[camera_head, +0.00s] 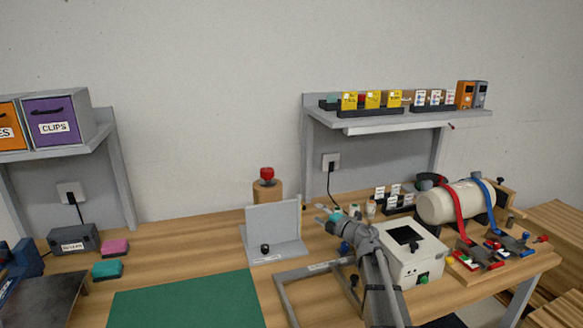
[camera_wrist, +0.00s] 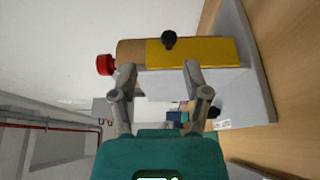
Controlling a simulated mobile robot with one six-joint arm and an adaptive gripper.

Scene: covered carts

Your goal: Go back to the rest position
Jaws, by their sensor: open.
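My gripper (camera_head: 328,218) is open at the end of my arm, which reaches over the wooden table. It is just right of a grey upright plate (camera_head: 272,226) on a grey base. In the wrist view my gripper (camera_wrist: 157,75) has its two fingers spread apart with nothing between the tips. Beyond the tips, that view shows a yellow panel (camera_wrist: 205,52) with a black knob (camera_wrist: 169,40), and a wooden cylinder with a red knob (camera_wrist: 105,64). The wooden cylinder (camera_head: 268,193) with its red top stands behind the grey plate in the head view.
A white box (camera_head: 425,258) with a dark top opening stands close to the right of my arm. A grey frame (camera_head: 290,302) lies left of it. A cream tank (camera_head: 455,203) with red and blue straps is farther right. A shelf (camera_head: 385,119) hangs above. The green mat (camera_head: 190,302) is clear.

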